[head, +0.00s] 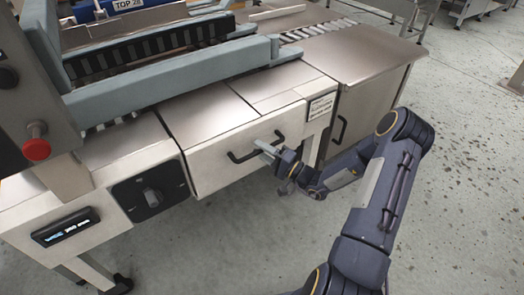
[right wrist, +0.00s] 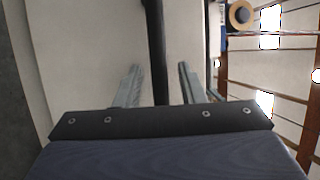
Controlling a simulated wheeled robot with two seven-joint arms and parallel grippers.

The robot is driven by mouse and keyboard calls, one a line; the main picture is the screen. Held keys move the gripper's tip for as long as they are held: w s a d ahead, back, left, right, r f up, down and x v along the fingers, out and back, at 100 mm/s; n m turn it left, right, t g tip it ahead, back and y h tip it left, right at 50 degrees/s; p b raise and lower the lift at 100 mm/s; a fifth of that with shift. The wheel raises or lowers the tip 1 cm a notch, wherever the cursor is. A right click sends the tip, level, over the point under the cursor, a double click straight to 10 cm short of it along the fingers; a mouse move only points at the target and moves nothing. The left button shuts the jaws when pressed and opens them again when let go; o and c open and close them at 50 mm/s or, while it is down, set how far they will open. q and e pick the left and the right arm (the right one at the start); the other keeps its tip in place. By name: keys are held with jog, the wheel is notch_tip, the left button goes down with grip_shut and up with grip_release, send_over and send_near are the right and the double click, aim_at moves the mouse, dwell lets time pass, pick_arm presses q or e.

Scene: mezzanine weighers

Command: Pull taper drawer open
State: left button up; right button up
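The taper drawer (head: 212,167) is a pale metal front in the machine's side, with a black bar handle (head: 240,157). Its front looks about flush with the machine, and I see no clear gap. My right gripper (head: 267,148) is at the right part of the handle. In the right wrist view the black handle bar (right wrist: 155,45) runs between the two grey fingers of the right gripper (right wrist: 158,85), with space on both sides. The fingers are apart and not closed on it. My left gripper is not in view.
Left of the drawer are a black dial panel (head: 152,190), a small display (head: 66,227) and a red button (head: 36,149). A cabinet door with a black handle (head: 339,129) stands to the right. The floor (head: 460,190) in front is clear.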

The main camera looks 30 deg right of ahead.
grip_shut()
jog(key=shift+s, duration=0.1)
